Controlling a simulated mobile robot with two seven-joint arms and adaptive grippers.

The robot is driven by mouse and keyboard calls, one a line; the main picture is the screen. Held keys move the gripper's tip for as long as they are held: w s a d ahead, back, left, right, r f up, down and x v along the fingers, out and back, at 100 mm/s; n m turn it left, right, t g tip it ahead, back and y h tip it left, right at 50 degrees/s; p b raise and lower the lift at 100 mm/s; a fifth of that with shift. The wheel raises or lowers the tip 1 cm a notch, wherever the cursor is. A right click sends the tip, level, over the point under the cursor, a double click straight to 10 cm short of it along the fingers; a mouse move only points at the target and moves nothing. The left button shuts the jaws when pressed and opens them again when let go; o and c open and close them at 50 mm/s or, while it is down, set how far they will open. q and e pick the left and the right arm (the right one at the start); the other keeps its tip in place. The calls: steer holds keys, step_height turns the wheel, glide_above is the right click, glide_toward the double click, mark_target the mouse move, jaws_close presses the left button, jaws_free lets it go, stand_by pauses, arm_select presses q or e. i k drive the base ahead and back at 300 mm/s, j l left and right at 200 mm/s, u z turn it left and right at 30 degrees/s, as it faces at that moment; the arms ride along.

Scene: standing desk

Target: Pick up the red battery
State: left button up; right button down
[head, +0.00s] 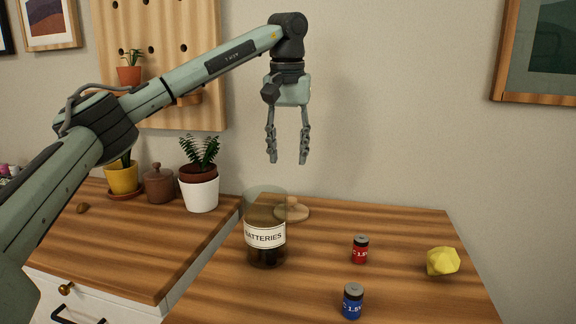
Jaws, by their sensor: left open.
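The red battery (360,252) stands upright on the wooden desk (400,225), right of a glass jar (266,240) labelled "BATTERIES". My right gripper is not in the head view.
A blue battery (352,302) stands nearer than the red one. A yellow crumpled lump (442,262) lies at right. A round wooden lid (292,211) lies behind the jar. Potted plants (199,186) stand on the cabinet at left. The desk's back right is clear.

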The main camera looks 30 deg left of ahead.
mark_target(361, 244)
steer(key=k+l, duration=0.5)
steer(key=k, duration=0.15)
steer(key=k+l, duration=0.5)
steer(key=k, duration=0.2)
